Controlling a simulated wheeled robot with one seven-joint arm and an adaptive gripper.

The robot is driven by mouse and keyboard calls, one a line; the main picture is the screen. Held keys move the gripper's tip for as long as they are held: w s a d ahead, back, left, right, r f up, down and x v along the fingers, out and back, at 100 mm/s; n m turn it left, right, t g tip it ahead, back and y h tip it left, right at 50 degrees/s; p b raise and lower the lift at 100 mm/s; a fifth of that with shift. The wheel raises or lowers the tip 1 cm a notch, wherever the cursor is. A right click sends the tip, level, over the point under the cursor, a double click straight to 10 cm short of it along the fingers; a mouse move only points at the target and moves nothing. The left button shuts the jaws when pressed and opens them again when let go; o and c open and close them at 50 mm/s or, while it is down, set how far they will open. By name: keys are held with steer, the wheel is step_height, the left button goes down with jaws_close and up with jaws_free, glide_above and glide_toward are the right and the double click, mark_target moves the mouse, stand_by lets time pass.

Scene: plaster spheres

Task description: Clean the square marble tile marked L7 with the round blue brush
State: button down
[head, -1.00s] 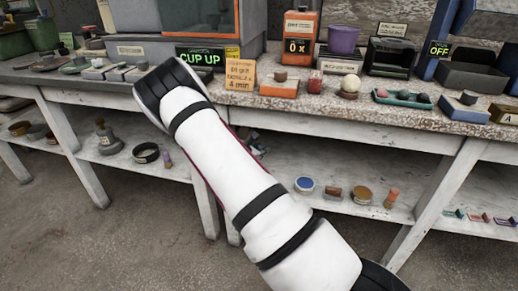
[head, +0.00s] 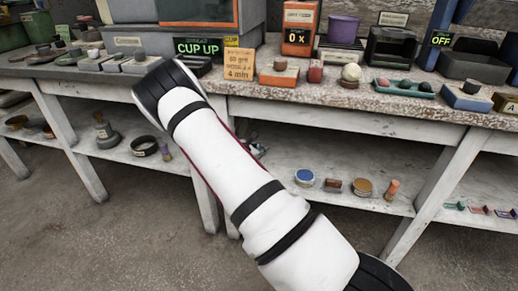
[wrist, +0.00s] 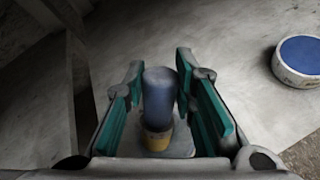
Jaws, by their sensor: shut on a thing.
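In the wrist view, my gripper (wrist: 160,100) has its two teal-padded fingers on either side of an upright blue cylinder with a yellow lower part, apparently the round blue brush (wrist: 160,92). It is shut on the brush, over the pale lower shelf. The bristles cannot be made out. In the head view my white arm hides most of the gripper; a bit of it shows beside the forearm (head: 258,150). Several small grey blocks or tiles (head: 138,66) lie at the back left of the bench top. No L7 mark can be read.
A round pot with a blue top (head: 304,178) stands on the lower shelf (head: 330,201), with small items to its right; it also shows in the wrist view (wrist: 300,60). Bench legs (head: 432,190) and the bench top's front edge bound the space. An orange note (head: 239,66) stands on top.

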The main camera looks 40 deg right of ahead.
steer(key=shift+f+b, duration=0.7)
steer(key=shift+f, duration=0.05)
stand_by(1.9)
steer(key=shift+r, duration=0.15)
steer(key=shift+r+p, duration=2)
steer(key=shift+r, duration=1.5)
